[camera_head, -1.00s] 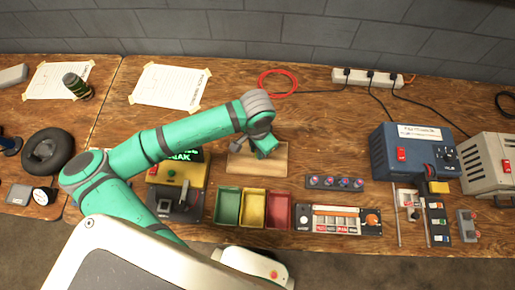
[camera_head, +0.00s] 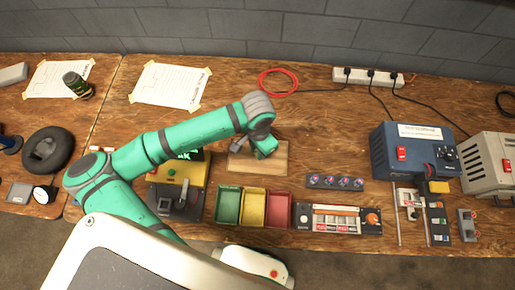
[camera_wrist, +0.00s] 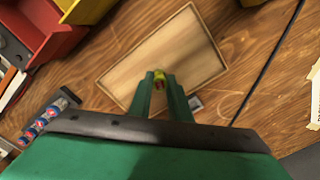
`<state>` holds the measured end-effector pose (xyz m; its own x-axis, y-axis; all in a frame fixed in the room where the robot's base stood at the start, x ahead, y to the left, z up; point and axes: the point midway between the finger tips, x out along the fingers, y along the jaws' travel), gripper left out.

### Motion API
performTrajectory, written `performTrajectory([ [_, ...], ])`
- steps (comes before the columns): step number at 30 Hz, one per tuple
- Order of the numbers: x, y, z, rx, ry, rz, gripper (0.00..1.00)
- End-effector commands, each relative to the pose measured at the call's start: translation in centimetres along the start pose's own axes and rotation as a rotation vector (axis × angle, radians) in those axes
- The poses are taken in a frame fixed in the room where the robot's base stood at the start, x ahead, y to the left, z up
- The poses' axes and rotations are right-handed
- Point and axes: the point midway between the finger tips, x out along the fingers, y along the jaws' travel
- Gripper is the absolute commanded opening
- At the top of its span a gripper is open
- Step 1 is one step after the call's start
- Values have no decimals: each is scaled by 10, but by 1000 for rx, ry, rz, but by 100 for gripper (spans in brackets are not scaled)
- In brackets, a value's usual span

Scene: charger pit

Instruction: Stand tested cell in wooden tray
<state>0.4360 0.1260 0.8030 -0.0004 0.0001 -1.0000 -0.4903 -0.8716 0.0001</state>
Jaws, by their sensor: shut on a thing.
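The wooden tray (camera_head: 277,165) lies on the bench near the middle of the head view. It has a shallow rim and its visible floor is bare; it also shows in the wrist view (camera_wrist: 203,48). My gripper (camera_wrist: 160,78) is over the tray and shut on a small cell (camera_wrist: 159,77) with a yellow and red end showing between the fingertips. The rest of the cell is hidden by the fingers. In the head view my gripper (camera_head: 265,149) hides part of the tray, and I cannot tell whether the cell touches the tray floor.
Green (camera_head: 228,205), yellow (camera_head: 253,207) and red (camera_head: 278,209) bins stand in front of the tray. A strip with several round cells (camera_head: 335,182) lies to the right. The yellow tester (camera_head: 178,172) is to the left. A red cable ring (camera_head: 278,83) lies behind.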

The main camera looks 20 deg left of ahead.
Motion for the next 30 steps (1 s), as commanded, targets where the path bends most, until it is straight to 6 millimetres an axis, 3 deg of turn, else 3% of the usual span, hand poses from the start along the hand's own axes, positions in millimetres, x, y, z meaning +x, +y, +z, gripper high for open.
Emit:
performTrajectory([
  [30,5,0,0,-1,0,0,0],
])
